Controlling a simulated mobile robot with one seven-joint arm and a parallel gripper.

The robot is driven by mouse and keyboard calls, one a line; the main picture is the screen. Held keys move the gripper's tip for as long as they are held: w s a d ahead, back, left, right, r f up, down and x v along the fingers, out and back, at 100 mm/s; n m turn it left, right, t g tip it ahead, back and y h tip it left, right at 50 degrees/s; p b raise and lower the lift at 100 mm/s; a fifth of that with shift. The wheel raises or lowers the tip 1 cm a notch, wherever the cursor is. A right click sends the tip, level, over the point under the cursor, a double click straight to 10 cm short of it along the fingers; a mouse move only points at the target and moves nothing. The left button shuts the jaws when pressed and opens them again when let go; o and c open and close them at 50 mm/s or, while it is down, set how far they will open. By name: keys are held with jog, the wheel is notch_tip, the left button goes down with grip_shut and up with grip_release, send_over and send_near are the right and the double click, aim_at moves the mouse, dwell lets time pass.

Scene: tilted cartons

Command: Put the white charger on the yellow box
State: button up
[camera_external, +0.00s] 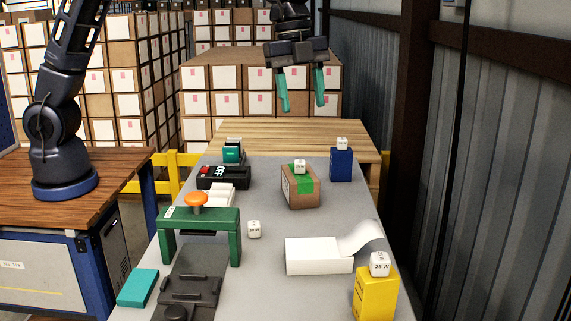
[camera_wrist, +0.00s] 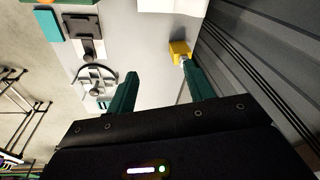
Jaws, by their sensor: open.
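A white charger marked 25 W (camera_external: 379,264) rests on top of the upright yellow box (camera_external: 376,296) at the front right of the grey table. The yellow box also shows in the wrist view (camera_wrist: 179,48), with a small pale shape at its lower edge. Similar white chargers stand on the grey table (camera_external: 254,229), on the brown carton (camera_external: 300,167) and on the blue box (camera_external: 342,143). My gripper (camera_external: 302,92) is open and empty, high above the far end of the table. Its two green fingers are apart in the wrist view (camera_wrist: 159,72).
A white paper sheet (camera_external: 318,256) with a curled end lies left of the yellow box. A green stand with an orange knob (camera_external: 197,200), a dark device (camera_external: 192,290) and a teal box (camera_external: 138,288) are on the left. A corrugated wall (camera_external: 500,180) rises at right.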

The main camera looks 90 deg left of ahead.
jog(key=s+a+r+n+t+y, duration=0.1)
jog(key=s+a+r+n, duration=0.35)
jog(key=s+a, duration=0.5)
jog(key=s+a+r+n+t+y, duration=0.1)
jog(key=s+a+r+n, duration=0.35)
jog(key=s, duration=0.85)
jog(key=s+a+f+n, duration=0.1)
jog(key=s+a, duration=0.3)
jog(key=s, duration=0.3)
jog(key=s+a+f+n, duration=0.1)
jog(key=s+a, duration=0.3)
jog(key=s, duration=0.4)
jog(key=s+a+f+n+t, duration=0.1)
jog(key=s+a+n, duration=0.2)
jog(key=s, duration=0.5)
jog(key=shift+a+f+h, duration=0.2)
jog(key=shift+a+h, duration=0.2)
jog(key=shift+a, duration=0.05)
